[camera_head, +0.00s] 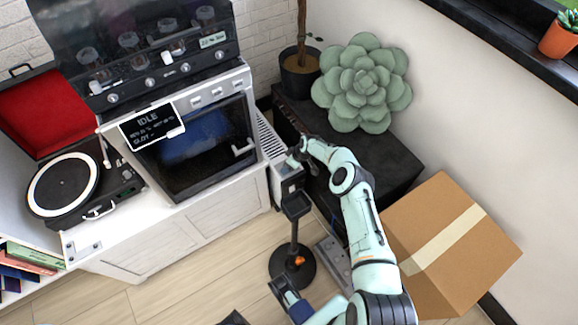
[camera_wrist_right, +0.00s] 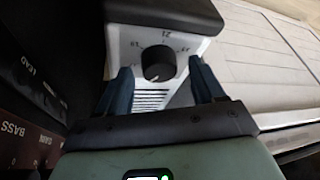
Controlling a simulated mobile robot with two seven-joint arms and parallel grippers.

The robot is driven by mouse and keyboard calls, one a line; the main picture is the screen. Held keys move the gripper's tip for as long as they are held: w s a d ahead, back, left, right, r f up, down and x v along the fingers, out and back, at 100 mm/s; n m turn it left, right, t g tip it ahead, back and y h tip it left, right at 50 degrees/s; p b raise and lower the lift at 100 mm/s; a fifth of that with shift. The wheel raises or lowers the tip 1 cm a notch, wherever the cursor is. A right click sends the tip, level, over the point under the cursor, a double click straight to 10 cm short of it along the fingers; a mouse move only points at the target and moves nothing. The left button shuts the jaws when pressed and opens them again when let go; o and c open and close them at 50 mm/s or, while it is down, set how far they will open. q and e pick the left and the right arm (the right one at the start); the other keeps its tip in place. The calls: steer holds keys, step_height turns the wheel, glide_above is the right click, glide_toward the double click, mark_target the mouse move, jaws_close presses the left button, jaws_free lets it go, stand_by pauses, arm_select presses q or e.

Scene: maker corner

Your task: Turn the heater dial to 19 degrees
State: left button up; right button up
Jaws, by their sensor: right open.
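The heater (camera_head: 279,183) is a narrow white unit with a slatted side, standing at the right end of the oven cabinet. In the right wrist view, its white panel (camera_wrist_right: 120,48) carries a black round dial (camera_wrist_right: 157,62). The number 21 shows above the dial; other numbers at its sides are too small to read surely. I cannot read the dial's setting. My right gripper (camera_wrist_right: 158,88) is open, with its dark blue fingers on either side of the dial, apparently apart from it. In the head view, the right gripper (camera_head: 296,160) is at the heater's top and the dial is hidden.
A black stand (camera_head: 292,265) with a round base is in front of the heater. A dark bench (camera_head: 380,160) with a green succulent-shaped cushion (camera_head: 362,83) is behind my right arm. A cardboard box (camera_head: 470,255) lies to the right. The oven (camera_head: 205,150) is left of the heater.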

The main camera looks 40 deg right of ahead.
steer(key=shift+w+f, duration=0.1)
steer(key=shift+f, duration=0.15)
steer(key=c, duration=1.1)
steer(key=shift+o, duration=0.2)
